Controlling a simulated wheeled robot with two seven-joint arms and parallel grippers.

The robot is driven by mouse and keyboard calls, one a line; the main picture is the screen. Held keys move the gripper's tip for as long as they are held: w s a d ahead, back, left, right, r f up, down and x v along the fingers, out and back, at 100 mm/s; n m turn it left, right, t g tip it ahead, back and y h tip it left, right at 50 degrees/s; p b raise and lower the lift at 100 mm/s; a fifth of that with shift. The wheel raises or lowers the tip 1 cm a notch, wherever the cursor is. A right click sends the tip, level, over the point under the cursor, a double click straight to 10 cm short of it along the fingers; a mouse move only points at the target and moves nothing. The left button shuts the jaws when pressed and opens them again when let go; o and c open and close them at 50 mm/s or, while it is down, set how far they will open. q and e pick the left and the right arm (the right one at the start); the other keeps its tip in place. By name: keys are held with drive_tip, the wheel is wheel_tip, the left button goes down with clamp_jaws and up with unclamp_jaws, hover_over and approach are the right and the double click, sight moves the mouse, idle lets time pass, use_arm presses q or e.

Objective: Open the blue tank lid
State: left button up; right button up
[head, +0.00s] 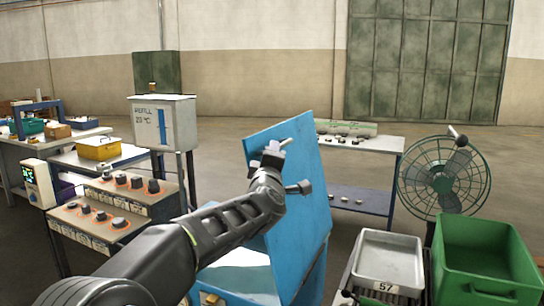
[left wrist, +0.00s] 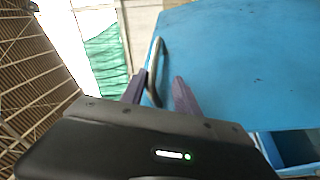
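The blue tank lid (head: 305,215) stands raised at a steep tilt above the blue tank (head: 235,280) in the middle of the head view. The lid's blue face (left wrist: 235,60) fills the upper right of the left wrist view. A metal bar handle (left wrist: 154,62) sits at the lid's edge. My left gripper (left wrist: 160,82) has its two fingers apart, one on each side of the handle, with a visible gap to the right finger. In the head view my left gripper (head: 277,150) is at the lid's upper part.
A control desk with knobs (head: 100,222) and a grey refill box (head: 163,122) stand left of the tank. A metal tray (head: 388,240), a green bin (head: 480,235) and a green fan (head: 443,180) stand to the right. A table (head: 375,143) is behind the lid.

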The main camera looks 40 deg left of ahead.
use_arm(q)
drive_tip(key=shift+s+f, duration=0.1)
drive_tip(key=shift+s, duration=0.05)
drive_tip(key=b+v, duration=0.1)
drive_tip(key=v, duration=0.7)
drive_tip(key=shift+s+d, duration=0.25)
drive_tip(key=shift+s, duration=0.05)
idle(0.4)
drive_tip(key=shift+f+b, duration=0.15)
drive_tip(key=shift+b, duration=0.15)
idle(0.5)
